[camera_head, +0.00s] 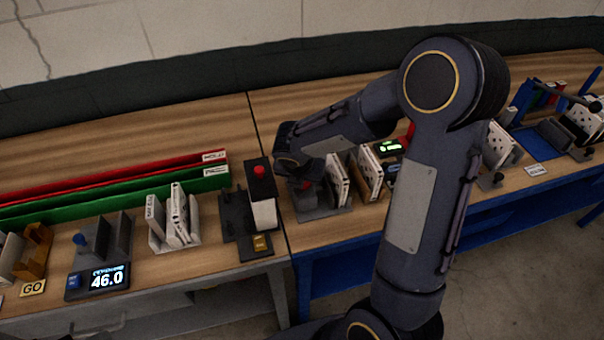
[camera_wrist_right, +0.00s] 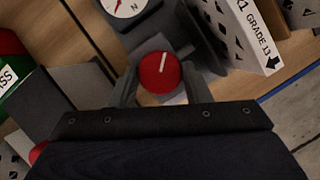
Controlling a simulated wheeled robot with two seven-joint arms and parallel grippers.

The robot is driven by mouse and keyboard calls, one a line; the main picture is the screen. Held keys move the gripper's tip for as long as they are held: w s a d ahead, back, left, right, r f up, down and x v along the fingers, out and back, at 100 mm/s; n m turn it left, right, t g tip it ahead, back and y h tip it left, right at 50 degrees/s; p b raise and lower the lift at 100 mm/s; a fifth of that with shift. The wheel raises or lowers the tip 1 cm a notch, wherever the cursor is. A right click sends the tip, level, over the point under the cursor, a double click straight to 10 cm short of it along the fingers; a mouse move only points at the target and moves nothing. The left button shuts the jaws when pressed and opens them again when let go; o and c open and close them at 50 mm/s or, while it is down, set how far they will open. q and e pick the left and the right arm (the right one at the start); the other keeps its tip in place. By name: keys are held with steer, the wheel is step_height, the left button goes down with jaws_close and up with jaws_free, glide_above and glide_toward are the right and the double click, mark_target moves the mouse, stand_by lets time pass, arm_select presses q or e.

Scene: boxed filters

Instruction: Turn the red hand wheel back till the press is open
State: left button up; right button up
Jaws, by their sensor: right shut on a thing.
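The red hand wheel (camera_wrist_right: 160,74) shows in the right wrist view as a round red knob with a white line on top. My right gripper (camera_wrist_right: 160,90) has a finger on each side of it and is shut on it. In the head view my right arm reaches in from the lower right, and its gripper (camera_head: 299,178) is over the grey press (camera_head: 325,211) and hides most of the wheel. A dial gauge (camera_wrist_right: 125,8) is beyond the wheel in the wrist view. How far the press is open cannot be told. My left gripper is not in view.
White perforated filters (camera_head: 369,172) stand just right of the press. To its left is a black panel with a red button (camera_head: 259,170). Farther left are red and green bins (camera_head: 130,188), a filter rack (camera_head: 174,238) and a display reading 46.0 (camera_head: 107,278).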

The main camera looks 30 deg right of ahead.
steer(key=n+y+p, duration=0.1)
steer(key=n, duration=0.2)
steer(key=shift+d+r+t, duration=0.1)
steer(key=shift+t, duration=0.3)
steer(key=shift+s+n+y+p, duration=0.1)
steer(key=shift+n+y+p, duration=0.35)
steer(key=shift+n, duration=1.15)
steer(key=shift+y, duration=0.25)
steer(key=o, duration=0.9)
steer(key=shift+o, duration=0.2)
steer(key=shift+d, duration=0.1)
steer(key=v, duration=0.7)
steer(key=shift+s+r+b, duration=0.25)
steer(key=shift+b, duration=0.05)
